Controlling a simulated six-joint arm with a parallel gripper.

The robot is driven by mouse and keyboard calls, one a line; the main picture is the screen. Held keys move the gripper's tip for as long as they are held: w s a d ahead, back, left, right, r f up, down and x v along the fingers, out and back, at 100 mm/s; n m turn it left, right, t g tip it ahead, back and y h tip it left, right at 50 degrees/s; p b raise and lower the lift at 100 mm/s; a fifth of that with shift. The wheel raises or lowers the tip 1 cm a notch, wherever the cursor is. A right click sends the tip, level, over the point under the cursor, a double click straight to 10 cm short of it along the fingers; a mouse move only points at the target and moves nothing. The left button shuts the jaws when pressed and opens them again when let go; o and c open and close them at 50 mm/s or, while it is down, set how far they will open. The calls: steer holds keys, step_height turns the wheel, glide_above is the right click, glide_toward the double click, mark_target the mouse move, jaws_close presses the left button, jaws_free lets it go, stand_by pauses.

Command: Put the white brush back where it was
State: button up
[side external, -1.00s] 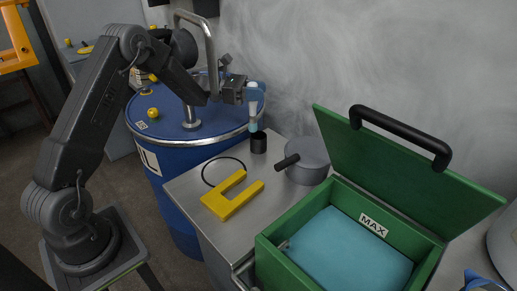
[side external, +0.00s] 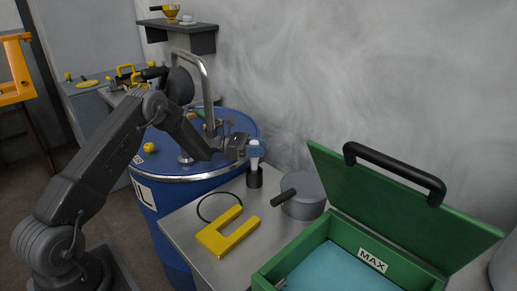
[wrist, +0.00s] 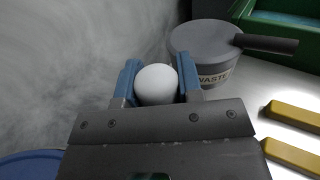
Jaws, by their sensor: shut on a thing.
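My gripper (side external: 255,151) is shut on the white brush. In the side view, the white top of the brush (side external: 254,143) sticks up above the blue fingers. The brush is upright over the small black cup (side external: 254,179), and its lower part seems to go into the cup's mouth. The bristle end is hidden. In the wrist view, the rounded white end of the brush (wrist: 157,83) sits between the two blue fingers, and the black cup is hidden.
The grey waste pot (side external: 303,196) with its dark handle is close right of the cup. A yellow U-shaped block (side external: 229,236) and a thin black ring lie in front on the metal bench. The blue drum (side external: 176,200) stands left. The open green box (side external: 345,240) is at right.

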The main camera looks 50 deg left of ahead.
steer(key=shift+f, duration=0.15)
steer(key=o, duration=0.9)
steer(key=shift+r, duration=0.2)
steer(key=r, duration=0.2)
steer(key=s+a+r, duration=0.1)
steer(key=r, duration=0.1)
steer(key=a+r, duration=0.1)
steer(key=r, duration=0.2)
steer(key=shift+s+a, duration=0.2)
steer(key=shift+s, duration=0.2)
